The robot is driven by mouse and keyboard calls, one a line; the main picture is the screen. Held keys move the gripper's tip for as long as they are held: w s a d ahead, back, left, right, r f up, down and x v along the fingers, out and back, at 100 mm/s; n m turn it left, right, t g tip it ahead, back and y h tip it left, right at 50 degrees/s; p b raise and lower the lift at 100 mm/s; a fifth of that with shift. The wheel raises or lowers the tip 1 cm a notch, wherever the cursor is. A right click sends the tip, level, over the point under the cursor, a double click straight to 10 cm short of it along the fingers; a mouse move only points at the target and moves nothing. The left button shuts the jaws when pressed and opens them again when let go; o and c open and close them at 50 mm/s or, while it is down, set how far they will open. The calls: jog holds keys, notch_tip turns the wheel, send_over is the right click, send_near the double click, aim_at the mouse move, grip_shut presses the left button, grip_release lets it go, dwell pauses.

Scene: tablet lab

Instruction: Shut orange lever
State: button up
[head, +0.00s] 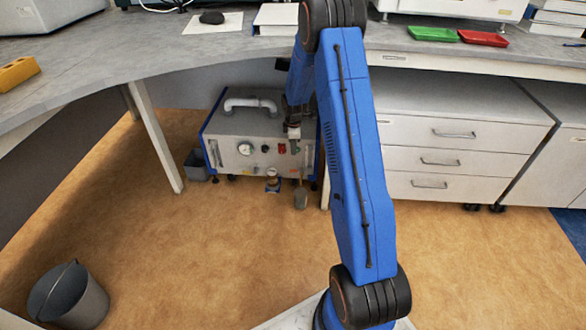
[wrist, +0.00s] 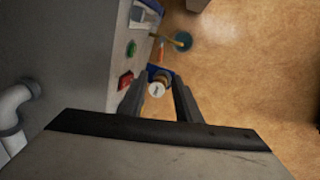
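The orange lever (wrist: 161,56) shows as a small orange strip on the front of the grey and blue machine, just beyond my fingertips in the wrist view. In the head view a small orange spot (head: 293,172) shows low on the machine's front, and I cannot make out its shape there. My gripper (wrist: 159,76) is open, its two dark fingers apart and pointing down along the machine's front. A small jar with a white round top (wrist: 156,89) shows between the fingers, lower down. I cannot tell whether the lever is open or shut.
The machine (head: 240,128) stands on the floor under the worktop, with a white pipe handle (head: 250,103) on top. A red switch (wrist: 125,80) is left of my fingers. A drawer unit (head: 440,160) stands right. A bucket (head: 68,295) is front left; open floor lies between.

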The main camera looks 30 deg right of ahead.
aim_at(293, 171)
jog(key=w+f, duration=0.1)
jog(key=f, duration=0.4)
jog(key=w+d+f, duration=0.1)
jog(key=f, duration=0.5)
jog(key=w+f, duration=0.1)
jog(key=f, duration=0.5)
jog(key=shift+d+f, duration=0.1)
jog(key=shift+d, duration=0.2)
grip_shut()
